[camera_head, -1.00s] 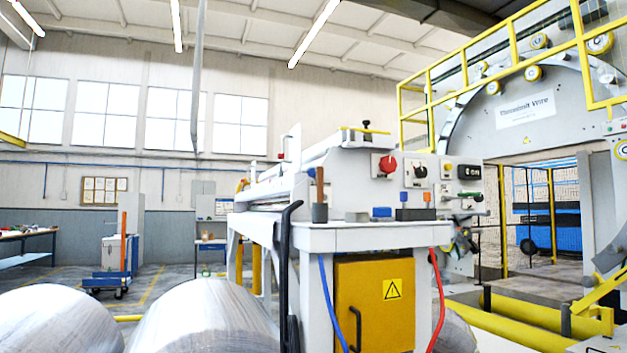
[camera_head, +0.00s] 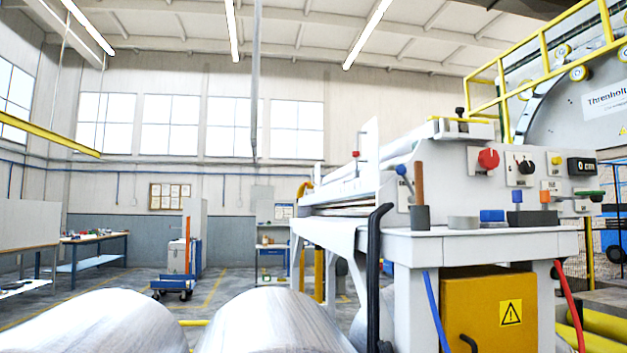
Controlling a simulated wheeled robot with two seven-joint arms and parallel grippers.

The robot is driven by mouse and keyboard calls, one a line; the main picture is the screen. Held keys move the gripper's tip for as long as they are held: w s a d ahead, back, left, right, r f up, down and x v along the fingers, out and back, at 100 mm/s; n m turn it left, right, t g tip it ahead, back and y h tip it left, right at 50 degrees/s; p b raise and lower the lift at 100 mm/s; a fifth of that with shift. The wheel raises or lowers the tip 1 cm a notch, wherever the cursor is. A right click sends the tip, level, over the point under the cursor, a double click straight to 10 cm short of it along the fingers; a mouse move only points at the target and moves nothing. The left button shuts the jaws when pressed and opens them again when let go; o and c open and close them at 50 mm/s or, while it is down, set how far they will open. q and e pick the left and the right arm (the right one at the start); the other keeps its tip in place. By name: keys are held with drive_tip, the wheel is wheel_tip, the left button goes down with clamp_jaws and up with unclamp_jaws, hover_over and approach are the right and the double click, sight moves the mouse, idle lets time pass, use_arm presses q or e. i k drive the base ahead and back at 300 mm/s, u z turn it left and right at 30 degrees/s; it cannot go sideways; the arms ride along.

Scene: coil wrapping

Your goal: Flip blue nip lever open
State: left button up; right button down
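A small lever with a blue knob (camera_head: 401,170) shows on the left part of the white wrapping machine's end face (camera_head: 450,175), just behind an upright brown-handled tool. Its knob is up and leans slightly left. It is small, and I cannot tell whether it stands open or shut. Neither of my grippers is in view.
A white table (camera_head: 480,246) stands in front of the machine, with a brown-handled tool (camera_head: 420,200) and a blue block (camera_head: 492,215) on it. A black bent bar (camera_head: 374,270) rises at its left. Large wrapped coils (camera_head: 275,322) fill the lower left.

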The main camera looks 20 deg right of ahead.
sight(401, 170)
drive_tip(key=i, duration=1.15)
drive_tip(key=z, duration=0.5)
